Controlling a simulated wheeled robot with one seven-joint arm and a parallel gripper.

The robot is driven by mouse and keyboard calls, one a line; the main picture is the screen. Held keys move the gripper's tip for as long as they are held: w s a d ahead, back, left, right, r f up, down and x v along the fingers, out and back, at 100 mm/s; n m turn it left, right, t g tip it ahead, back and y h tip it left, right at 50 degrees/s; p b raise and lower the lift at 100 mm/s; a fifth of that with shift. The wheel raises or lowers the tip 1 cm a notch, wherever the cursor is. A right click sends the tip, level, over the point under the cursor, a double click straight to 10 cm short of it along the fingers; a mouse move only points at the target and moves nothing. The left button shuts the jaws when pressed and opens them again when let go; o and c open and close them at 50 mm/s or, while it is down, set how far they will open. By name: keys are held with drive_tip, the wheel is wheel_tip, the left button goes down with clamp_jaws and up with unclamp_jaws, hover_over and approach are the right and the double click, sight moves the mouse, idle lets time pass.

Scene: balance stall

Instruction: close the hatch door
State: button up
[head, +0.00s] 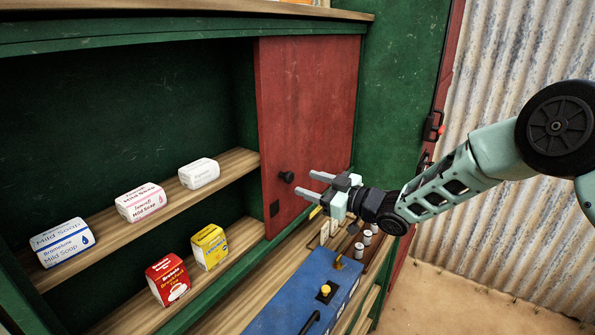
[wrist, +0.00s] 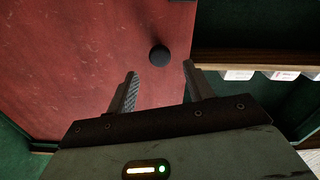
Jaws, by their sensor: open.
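The red hatch door (head: 303,110) covers the right part of the green cabinet's opening in the head view; the left part stands open on the shelves. A round black knob (head: 286,177) sits low on the door near its left edge. My gripper (head: 315,184) is open and empty, just right of the knob and in front of the door. In the wrist view the red door (wrist: 80,60) fills the left, and the knob (wrist: 159,55) shows beyond my gripper (wrist: 158,75), between the lines of its fingers. The fingers appear apart from the knob.
Soap boxes (head: 140,202) stand on the upper shelf; a red box (head: 168,280) and a yellow box (head: 209,247) stand lower. A blue case (head: 290,290) with a yellow button and small weights (head: 370,232) lie on the counter below my gripper. Corrugated wall (head: 510,60) is at right.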

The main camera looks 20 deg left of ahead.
sight(292, 178)
drive_tip(key=shift+p+x, duration=0.75)
drive_tip(key=shift+x, duration=1.6)
